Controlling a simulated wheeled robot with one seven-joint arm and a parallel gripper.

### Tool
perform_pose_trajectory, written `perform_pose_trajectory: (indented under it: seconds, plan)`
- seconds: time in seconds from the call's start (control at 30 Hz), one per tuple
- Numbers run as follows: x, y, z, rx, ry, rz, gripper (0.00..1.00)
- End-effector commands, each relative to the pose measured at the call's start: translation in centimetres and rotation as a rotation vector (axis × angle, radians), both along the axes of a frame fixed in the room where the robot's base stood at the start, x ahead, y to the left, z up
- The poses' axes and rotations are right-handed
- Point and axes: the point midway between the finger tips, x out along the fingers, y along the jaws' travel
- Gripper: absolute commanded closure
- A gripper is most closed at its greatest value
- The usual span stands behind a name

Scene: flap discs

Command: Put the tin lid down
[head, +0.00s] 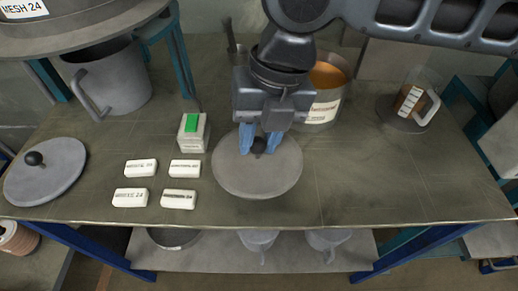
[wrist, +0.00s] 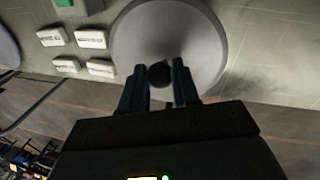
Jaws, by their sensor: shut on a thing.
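The tin lid (head: 257,178) is a round grey disc with a black knob, in the middle of the bench near its front. My gripper (head: 260,143) is above it, with its blue fingers shut on the black knob. The wrist view shows the lid (wrist: 190,35) beyond my fingertips (wrist: 160,75), with the knob between them. The lid looks level. I cannot tell whether it touches the bench top or hangs just above it.
Several white labelled blocks (head: 141,168) and a white box with a green top (head: 193,132) stand left of the lid. Another knobbed lid (head: 45,170) lies far left. An orange-filled tin (head: 326,92) stands behind my gripper, and a jug (head: 410,105) at right. The bench's right front (head: 400,180) is clear.

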Motion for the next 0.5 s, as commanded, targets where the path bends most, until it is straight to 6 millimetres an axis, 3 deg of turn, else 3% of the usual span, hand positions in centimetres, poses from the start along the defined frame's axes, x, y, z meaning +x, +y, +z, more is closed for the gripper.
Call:
perform_pose_trajectory:
  seconds: [0.3,0.5]
  plan:
    - [0.0,0.0,-3.6,-0.001,0.0,-0.002,1.0]
    - [0.0,0.0,-3.9,0.0,-0.001,-0.001,1.0]
